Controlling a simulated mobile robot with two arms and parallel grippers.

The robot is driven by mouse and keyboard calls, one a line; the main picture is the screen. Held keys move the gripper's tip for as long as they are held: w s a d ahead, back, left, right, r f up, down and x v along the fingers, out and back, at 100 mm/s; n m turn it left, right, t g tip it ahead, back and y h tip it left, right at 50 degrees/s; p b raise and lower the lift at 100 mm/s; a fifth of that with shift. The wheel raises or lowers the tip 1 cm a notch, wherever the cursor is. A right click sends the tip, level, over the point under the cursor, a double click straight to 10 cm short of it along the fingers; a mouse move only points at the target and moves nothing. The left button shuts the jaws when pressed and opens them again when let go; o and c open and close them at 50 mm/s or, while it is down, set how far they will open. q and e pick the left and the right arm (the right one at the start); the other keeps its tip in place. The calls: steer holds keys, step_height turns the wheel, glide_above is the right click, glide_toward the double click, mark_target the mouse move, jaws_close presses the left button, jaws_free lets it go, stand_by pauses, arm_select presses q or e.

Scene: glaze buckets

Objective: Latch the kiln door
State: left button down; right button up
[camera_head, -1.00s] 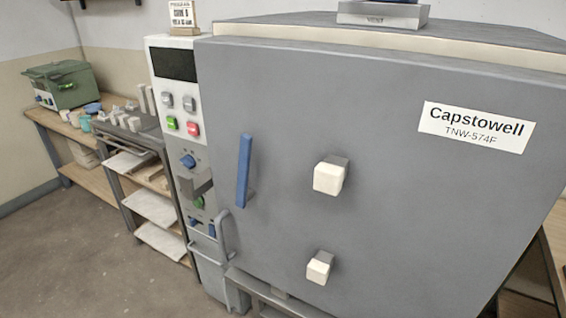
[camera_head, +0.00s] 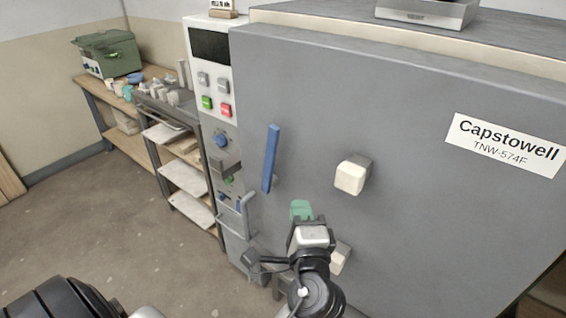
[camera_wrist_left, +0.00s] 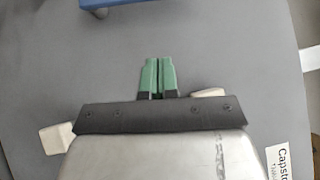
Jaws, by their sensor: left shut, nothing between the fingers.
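The kiln door (camera_head: 400,130) is a large grey panel, seen at an angle in the head view and filling most of the left wrist view (camera_wrist_left: 230,60). It appears closed against the kiln body. A blue upright bar handle (camera_head: 271,158) is on its left side, next to the control panel; its blue end shows at the top of the left wrist view (camera_wrist_left: 97,4). My left gripper (camera_head: 300,209) is below and slightly right of the handle, apart from it. Its green fingers (camera_wrist_left: 158,63) are shut together and empty. My right gripper is not in view.
White blocks on grey mounts (camera_head: 351,176) stick out of the door right of the handle; my gripper partly hides the lower one (camera_head: 340,259). Open floor (camera_head: 110,215) lies left.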

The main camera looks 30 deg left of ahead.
arm_select(q)
steer(key=p, duration=0.6)
glide_toward(269, 162)
steer(key=shift+w+a+r, duration=1.35)
steer(key=shift+w+a, duration=0.05)
steer(key=shift+w, duration=1.65)
steer(key=shift+w, duration=0.1)
steer(key=shift+w, duration=0.1)
